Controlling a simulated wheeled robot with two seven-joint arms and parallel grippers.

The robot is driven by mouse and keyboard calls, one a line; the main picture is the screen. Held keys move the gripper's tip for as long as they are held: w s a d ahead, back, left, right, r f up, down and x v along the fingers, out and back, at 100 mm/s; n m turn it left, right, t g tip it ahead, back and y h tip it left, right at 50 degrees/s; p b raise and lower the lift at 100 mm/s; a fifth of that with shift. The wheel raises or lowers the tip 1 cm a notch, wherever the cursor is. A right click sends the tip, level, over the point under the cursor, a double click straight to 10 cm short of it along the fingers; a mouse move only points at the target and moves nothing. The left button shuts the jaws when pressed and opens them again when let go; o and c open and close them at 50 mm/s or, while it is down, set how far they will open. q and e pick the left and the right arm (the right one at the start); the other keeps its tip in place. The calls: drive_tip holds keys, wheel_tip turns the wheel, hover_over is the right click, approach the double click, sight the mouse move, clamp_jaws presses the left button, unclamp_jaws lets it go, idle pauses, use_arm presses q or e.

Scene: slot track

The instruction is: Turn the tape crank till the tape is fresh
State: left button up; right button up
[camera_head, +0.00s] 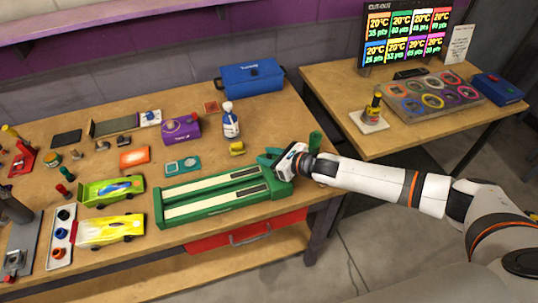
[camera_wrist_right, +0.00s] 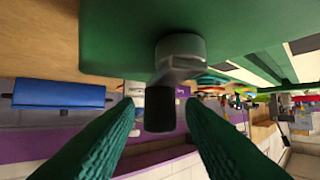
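The green track unit (camera_head: 215,205) lies on the wooden bench, with two pale tape strips (camera_head: 210,192) along it and dark patches near their right ends. My right gripper (camera_head: 290,152) is at the unit's right end and hides part of it in the head view. In the right wrist view, the crank (camera_wrist_right: 180,58) is a grey piece with a dark knob (camera_wrist_right: 158,112) at its end. My two green fingers (camera_wrist_right: 152,130) stand on either side of the knob, with a visible gap on each side. My left gripper is not in view.
Two toy cars (camera_head: 110,230) sit left of the unit. A white bottle (camera_head: 230,120), a purple box (camera_head: 181,130) and a blue toolbox (camera_head: 252,77) stand behind it. A side table (camera_head: 345,90) with a screen (camera_head: 405,35) is at the right.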

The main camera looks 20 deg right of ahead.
clamp_jaws()
drive_tip(key=shift+m, duration=0.3)
